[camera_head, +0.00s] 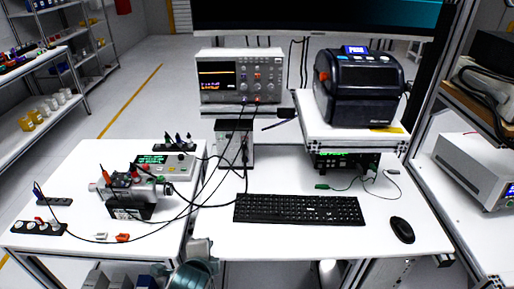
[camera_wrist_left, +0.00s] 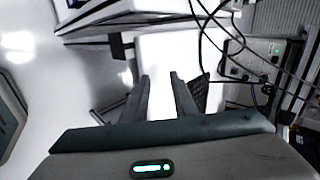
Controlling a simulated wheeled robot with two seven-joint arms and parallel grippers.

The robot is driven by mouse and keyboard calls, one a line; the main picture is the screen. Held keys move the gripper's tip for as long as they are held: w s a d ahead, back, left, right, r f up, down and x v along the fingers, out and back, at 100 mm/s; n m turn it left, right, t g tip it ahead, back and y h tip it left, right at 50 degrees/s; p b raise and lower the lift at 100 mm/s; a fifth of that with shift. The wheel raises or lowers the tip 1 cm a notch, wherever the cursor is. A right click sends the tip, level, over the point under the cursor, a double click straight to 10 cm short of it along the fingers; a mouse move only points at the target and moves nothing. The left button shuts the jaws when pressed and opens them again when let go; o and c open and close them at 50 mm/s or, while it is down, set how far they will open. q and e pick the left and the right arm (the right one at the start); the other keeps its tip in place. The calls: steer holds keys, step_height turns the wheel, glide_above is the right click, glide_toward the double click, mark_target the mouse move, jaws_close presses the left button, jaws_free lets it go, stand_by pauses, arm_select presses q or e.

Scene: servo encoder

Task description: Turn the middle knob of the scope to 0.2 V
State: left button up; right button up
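The scope (camera_head: 222,94) is a grey box with a lit screen (camera_head: 217,77) on its left side, standing at the back of the table in the head view. Several small knobs (camera_head: 257,76) sit right of the screen; their labels and setting are too small to read. My left gripper (camera_wrist_left: 162,82) shows in the wrist view with two dark fingers apart and nothing between them. In the head view, part of my left arm shows at the bottom edge, well in front of and below the scope. My right gripper is not in view.
A black keyboard (camera_head: 299,209) and mouse (camera_head: 402,230) lie on the white table. A dark label printer (camera_head: 360,88) stands on a raised shelf right of the scope. Black cables (camera_head: 203,185) hang across the table left of the keyboard. A bench device (camera_head: 166,165) sits at left.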

mark_target(257, 88)
arm_select(q)
steer(key=w+d+r+m+t, duration=0.3)
steer(key=w+r+m, duration=0.4)
steer(key=r, duration=0.3)
steer(key=w+d+r+m+t, duration=0.2)
steer(key=w+d+r+m, duration=0.4)
steer(key=r, duration=0.4)
steer(key=w+d+r+m+t, duration=0.3)
steer(key=w+d+r+m, duration=0.1)
steer(key=w+r+m, duration=0.4)
step_height(257, 88, up, 2)
steer(key=shift+w+d+r+t, duration=0.15)
steer(key=shift+w+d+t, duration=0.15)
steer(key=shift+w, duration=0.05)
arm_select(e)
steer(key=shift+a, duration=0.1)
arm_select(q)
steer(key=shift+w, duration=0.15)
